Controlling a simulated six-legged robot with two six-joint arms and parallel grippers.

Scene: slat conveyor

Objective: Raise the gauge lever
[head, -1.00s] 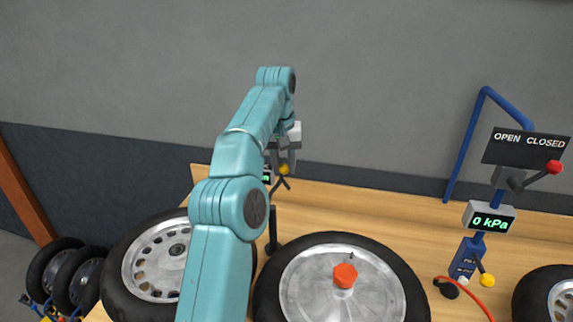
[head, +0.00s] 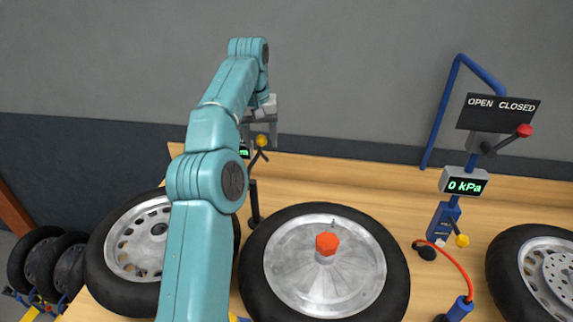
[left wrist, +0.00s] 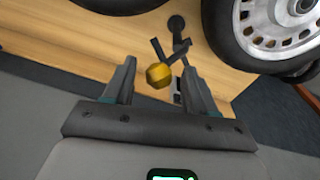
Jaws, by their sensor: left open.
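A lever with a yellow ball knob (head: 261,140) stands on a dark post (head: 254,205) at the back of the bench, left of centre. A small green display (head: 244,151), partly hidden, shows beside it. My left gripper (head: 260,138) is open at this knob. In the left wrist view, the yellow knob (left wrist: 159,76) is between the two spread fingers of my left gripper (left wrist: 159,68), with a visible gap on either side. The dark lever rod (left wrist: 177,56) runs on from the knob. My right gripper is not in view.
A wheel with an orange-red hex knob (head: 327,243) lies front centre; other wheels flank it. At right stands a blue post with an "OPEN CLOSED" sign (head: 498,112), a red-knobbed lever (head: 524,130) and a "0 kPa" display (head: 464,185). A red hose (head: 455,262) lies near it.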

